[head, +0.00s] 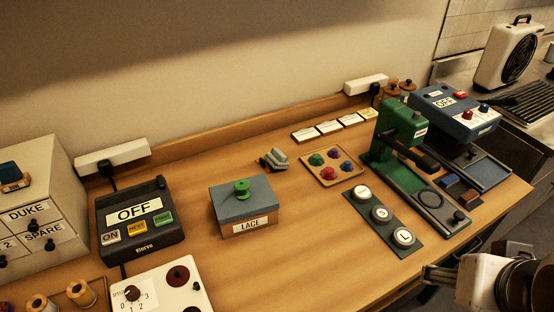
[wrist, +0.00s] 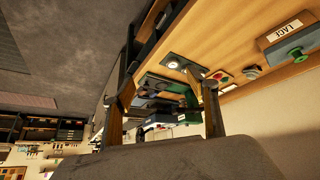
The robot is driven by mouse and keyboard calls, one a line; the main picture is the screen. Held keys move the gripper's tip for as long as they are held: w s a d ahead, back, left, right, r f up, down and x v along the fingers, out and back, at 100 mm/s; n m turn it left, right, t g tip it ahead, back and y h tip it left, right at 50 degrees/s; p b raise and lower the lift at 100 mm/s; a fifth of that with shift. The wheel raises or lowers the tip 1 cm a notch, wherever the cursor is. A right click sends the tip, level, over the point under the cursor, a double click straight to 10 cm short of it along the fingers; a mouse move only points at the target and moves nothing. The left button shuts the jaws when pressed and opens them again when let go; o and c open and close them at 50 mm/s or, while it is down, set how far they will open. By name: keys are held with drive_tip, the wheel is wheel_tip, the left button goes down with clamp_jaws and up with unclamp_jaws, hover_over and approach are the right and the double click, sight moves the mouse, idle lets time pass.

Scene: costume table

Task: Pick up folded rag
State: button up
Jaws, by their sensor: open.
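I cannot pick out a folded rag for certain in either view. My gripper (head: 432,274) is at the lower right of the head view, by the table's front edge and well away from that piece. In the wrist view my gripper (wrist: 163,100) has its two fingers wide apart, with nothing held between them.
A green press (head: 401,127), a plate with several round weights (head: 382,214) and a tray of coloured knobs (head: 334,167) are to the right. A black OFF console (head: 139,222) is left. Bare wood lies right of the LAGE box.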

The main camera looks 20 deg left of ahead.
drive_tip(key=w+a+r+t, duration=0.1)
drive_tip(key=w+r+t, duration=0.1)
drive_tip(key=w, duration=0.8)
drive_tip(key=w+a+r+t, duration=0.1)
drive_tip(key=w+r, duration=0.1)
drive_tip(key=w, duration=0.8)
drive_tip(key=w+a+f+n+t+y, duration=0.1)
drive_tip(key=w+a, duration=0.3)
drive_tip(key=w, duration=0.3)
drive_tip(key=w+a+f+n+t+y, duration=0.1)
drive_tip(key=w+a+y, duration=0.1)
drive_tip(key=w+a, duration=0.4)
drive_tip(key=n+g+y, duration=0.4)
drive_tip(key=y, duration=0.5)
approach(284, 156)
drive_tip(key=x, duration=0.4)
drive_tip(key=shift+w+d+f, duration=0.1)
drive_tip(key=shift+w+f, duration=0.05)
drive_tip(key=shift+x, duration=1.25)
